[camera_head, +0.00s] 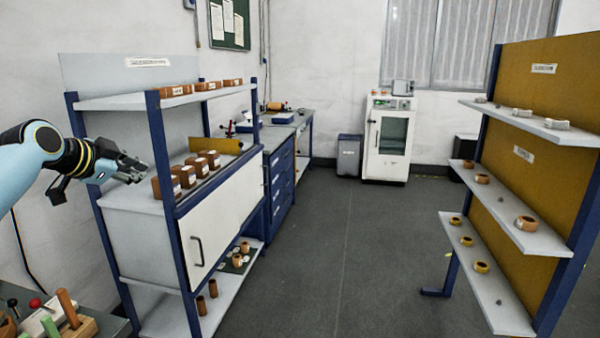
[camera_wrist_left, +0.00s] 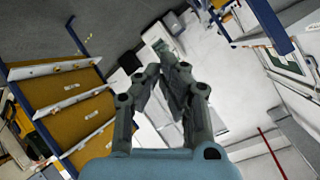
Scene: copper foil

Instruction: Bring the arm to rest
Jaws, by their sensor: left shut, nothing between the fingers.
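My left arm comes in from the left in the head view, and its gripper (camera_head: 136,172) is in front of the left shelf rack, near its middle shelf. In the left wrist view the gripper (camera_wrist_left: 166,66) has its two fingers together with nothing between them. My right gripper is in neither view.
The left shelf rack (camera_head: 158,145) holds several brown boxes (camera_head: 178,180). A right rack (camera_head: 555,120) with a yellow back panel carries rolls on its shelves. The grey floor (camera_head: 345,260) between the racks is clear. A white cabinet (camera_head: 388,140) stands at the back.

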